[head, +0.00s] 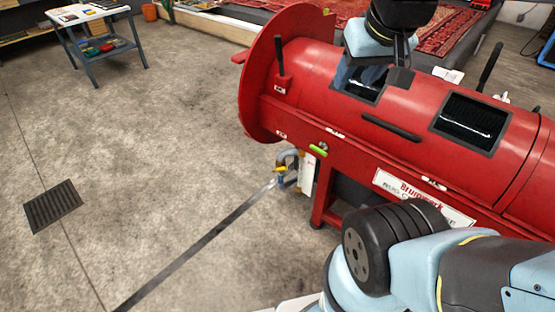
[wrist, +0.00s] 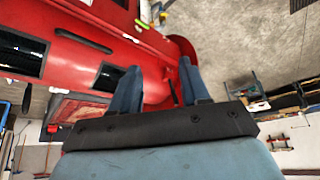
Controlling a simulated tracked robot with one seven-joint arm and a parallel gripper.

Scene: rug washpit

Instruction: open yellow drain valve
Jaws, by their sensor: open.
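The yellow drain valve handle (head: 281,168) sits on a grey pipe fitting (head: 290,158) low at the left front end of the red drum machine (head: 330,90). A yellow-green lever (head: 318,150) is just above and to its right. My gripper (head: 372,76) is above the drum near its left window opening, well up and right of the valve. In the wrist view my gripper (wrist: 160,86) shows two blue fingers apart with nothing between them. The fittings (wrist: 148,14) show small at the top edge there; the yellow handle is hard to make out.
A dark flat strap or channel (head: 205,238) runs across the concrete floor toward the valve. A floor grate (head: 52,206) lies at the left. A small table (head: 95,35) stands at the back left. The floor left of the drum is mostly clear. Black handles (head: 280,58) stick out from the drum.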

